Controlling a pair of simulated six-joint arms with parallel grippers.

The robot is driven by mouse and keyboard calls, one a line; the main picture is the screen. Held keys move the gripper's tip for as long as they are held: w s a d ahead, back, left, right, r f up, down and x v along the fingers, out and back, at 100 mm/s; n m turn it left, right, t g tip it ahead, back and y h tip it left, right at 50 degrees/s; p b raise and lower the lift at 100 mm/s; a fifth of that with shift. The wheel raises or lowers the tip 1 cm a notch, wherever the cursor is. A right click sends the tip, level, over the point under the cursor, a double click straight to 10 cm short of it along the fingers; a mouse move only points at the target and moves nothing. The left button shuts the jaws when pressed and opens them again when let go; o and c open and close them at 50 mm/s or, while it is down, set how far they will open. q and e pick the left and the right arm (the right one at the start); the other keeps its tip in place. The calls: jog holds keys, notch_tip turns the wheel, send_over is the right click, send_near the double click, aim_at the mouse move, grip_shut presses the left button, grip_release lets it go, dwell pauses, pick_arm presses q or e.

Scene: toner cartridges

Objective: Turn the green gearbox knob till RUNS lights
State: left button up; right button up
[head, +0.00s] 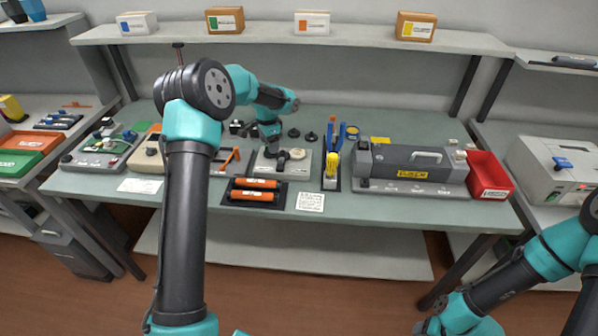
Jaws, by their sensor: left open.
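My left gripper (280,158) is open, low over a small grey plate (268,177) at the middle of the bench. Dark round parts show on the plate at the fingertips; I cannot tell whether the fingers touch them. I cannot make out which part is the green gearbox knob, nor any RUNS light. My right arm is at the bottom right, off the bench; its wrist (462,311) shows, but its fingers are not clear.
Orange cylinders (254,184) lie in a dark tray in front of the plate. A tool holder (331,178), a long grey machine (415,167) and a red bin (489,176) stand to the right. A beige device (147,158) stands left, partly behind my left arm.

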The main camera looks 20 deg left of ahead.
pick_arm(q)
jog(key=n, duration=0.5)
jog(key=shift+c, duration=0.4)
jog(key=c, duration=0.7)
jog(key=m, duration=0.5)
jog(key=shift+m, duration=1)
jog(key=m, duration=0.6)
jog(key=shift+m, duration=0.4)
